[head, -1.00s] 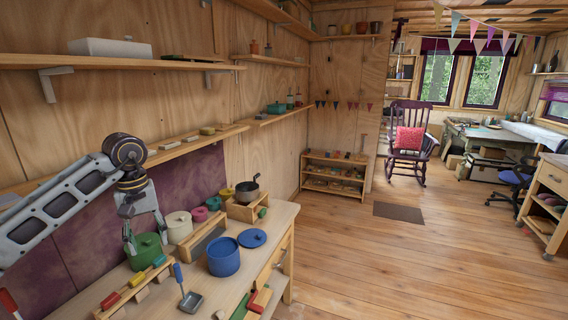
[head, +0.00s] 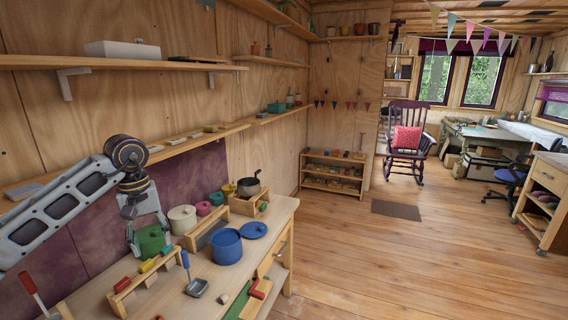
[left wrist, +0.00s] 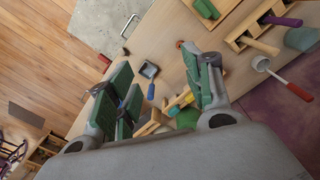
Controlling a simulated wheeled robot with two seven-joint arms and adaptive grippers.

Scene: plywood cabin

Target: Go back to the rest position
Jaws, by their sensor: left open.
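My left gripper (head: 149,240) hangs above the left part of the wooden workbench (head: 200,302), fingers pointing down, near a green pot (head: 153,241) that it partly overlaps in the head view. Whether it touches the pot cannot be told from that view. In the left wrist view my left gripper (left wrist: 165,95) has its green-padded fingers spread wide, with nothing held between them. My right gripper is not in view.
The workbench carries a blue pot (head: 227,247), its blue lid (head: 253,230), a cream pot (head: 182,219), a wooden rack (head: 121,299), a blue-handled scoop (head: 196,287) and a dark saucepan (head: 248,187). A shelf (head: 180,147) runs above.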

